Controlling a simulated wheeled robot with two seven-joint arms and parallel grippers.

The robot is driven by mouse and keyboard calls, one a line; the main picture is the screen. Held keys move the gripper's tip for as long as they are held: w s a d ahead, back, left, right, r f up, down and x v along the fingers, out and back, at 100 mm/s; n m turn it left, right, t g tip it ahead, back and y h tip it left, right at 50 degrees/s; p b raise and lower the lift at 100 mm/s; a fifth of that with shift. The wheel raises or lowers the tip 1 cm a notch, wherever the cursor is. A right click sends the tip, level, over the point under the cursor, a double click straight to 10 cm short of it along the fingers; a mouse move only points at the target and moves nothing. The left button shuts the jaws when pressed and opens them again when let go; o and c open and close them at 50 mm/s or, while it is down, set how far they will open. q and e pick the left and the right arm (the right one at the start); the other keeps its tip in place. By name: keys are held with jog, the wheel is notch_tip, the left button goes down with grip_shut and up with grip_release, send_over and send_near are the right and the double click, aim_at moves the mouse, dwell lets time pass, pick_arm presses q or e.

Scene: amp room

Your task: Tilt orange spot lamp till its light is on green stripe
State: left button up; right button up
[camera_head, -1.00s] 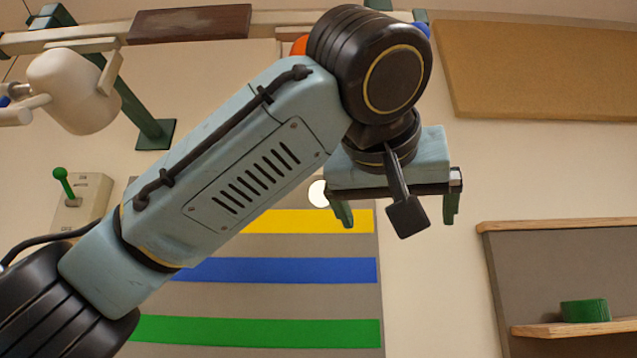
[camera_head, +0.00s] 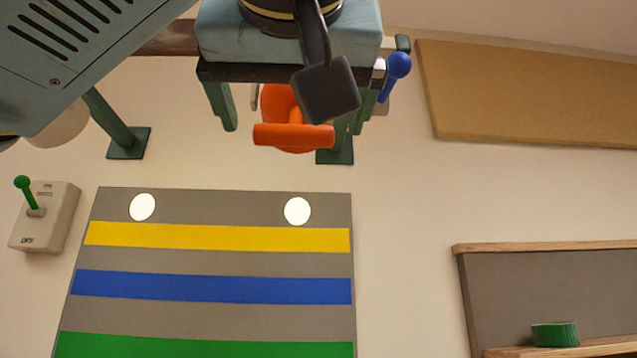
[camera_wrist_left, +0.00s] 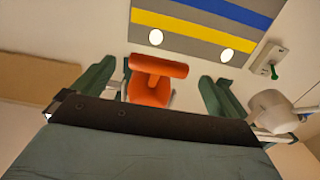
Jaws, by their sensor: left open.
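The orange spot lamp (camera_head: 293,136) hangs near the top middle of the head view, with a bar-like orange handle across its front. My left gripper (camera_head: 285,122) is open, with one green finger on each side of the lamp. In the left wrist view the orange lamp (camera_wrist_left: 150,88) shows between the spread fingers, with gaps on both sides. The striped board has a yellow stripe (camera_head: 215,237), a blue stripe (camera_head: 210,287) and a green stripe (camera_head: 205,345) at the bottom. Two white light spots, left (camera_head: 142,207) and right (camera_head: 297,211), lie on grey above yellow.
A white lamp (camera_head: 62,125) is partly hidden behind my left arm; it also shows in the wrist view (camera_wrist_left: 272,112). A blue knob (camera_head: 399,65) is close right of the gripper. A green-lever switch box (camera_head: 45,217) is at left. A tan panel (camera_head: 540,95) and shelf (camera_head: 560,349) are at right.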

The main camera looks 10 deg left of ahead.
aim_at(293, 131)
pick_arm(q)
jog(key=p+x, duration=0.3)
jog(key=x, duration=0.3)
jog(key=shift+w+a, duration=0.1)
jog(key=shift+w, duration=0.1)
jog(key=shift+w+a, duration=0.15)
jog(key=shift+w, duration=0.3)
pick_arm(e)
notch_tip(293, 131, up, 4)
jog(key=shift+f, duration=0.15)
